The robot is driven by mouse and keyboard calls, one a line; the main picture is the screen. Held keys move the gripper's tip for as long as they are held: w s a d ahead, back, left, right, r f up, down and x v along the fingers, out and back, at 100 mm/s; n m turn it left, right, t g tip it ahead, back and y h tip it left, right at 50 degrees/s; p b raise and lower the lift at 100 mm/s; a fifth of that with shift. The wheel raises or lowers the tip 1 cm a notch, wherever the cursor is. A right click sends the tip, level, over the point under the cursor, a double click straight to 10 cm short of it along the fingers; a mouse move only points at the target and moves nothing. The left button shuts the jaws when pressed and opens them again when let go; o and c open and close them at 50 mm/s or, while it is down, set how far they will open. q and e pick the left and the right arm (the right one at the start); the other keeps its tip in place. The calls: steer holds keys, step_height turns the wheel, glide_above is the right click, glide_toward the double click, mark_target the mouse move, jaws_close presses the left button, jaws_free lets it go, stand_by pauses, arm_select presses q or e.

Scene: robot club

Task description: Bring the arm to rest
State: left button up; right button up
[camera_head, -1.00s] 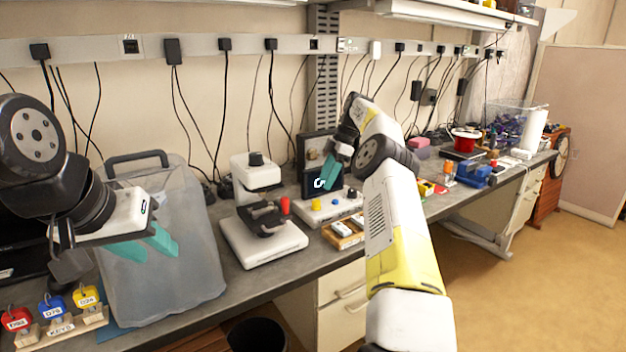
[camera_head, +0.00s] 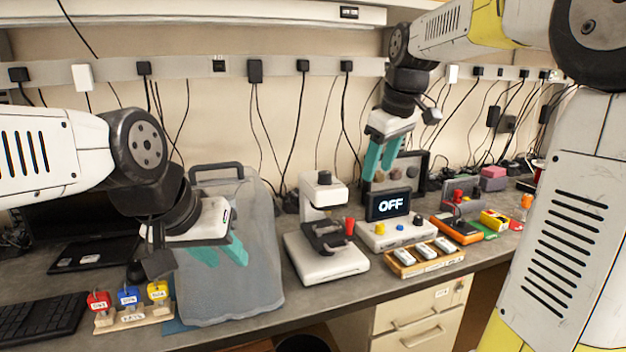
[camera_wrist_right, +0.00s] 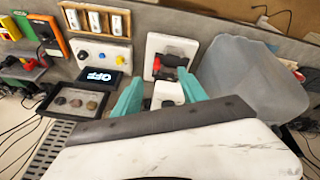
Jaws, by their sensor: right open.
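My right gripper (camera_head: 381,158) has teal fingers pointing down, spread apart and empty. It hangs above the back of the bench, over the box with the OFF display (camera_head: 387,204). In the right wrist view its two fingers (camera_wrist_right: 162,95) stand wide apart with nothing between them. My left gripper (camera_head: 222,252) is in front of the grey translucent bin (camera_head: 262,240), its teal fingers pointing down to the right. I see nothing held in it, but the gap between its fingers is hard to judge.
A white microscope-like stand (camera_head: 325,262) stands between the bin and the control box. A wooden tray (camera_head: 428,262) of white switches lies at the front edge. A key rack (camera_head: 130,316) and keyboard (camera_head: 42,320) are at the left. A wall shelf (camera_head: 200,14) runs above.

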steer(key=s+f+m+t, duration=0.1)
steer(key=s+f+m, duration=0.3)
steer(key=s, duration=0.6)
steer(key=s+f+m+t, duration=0.1)
steer(key=s+f+m, duration=0.3)
steer(key=s, duration=0.6)
steer(key=shift+s+f+y, duration=0.3)
steer(key=shift+s+y, duration=0.1)
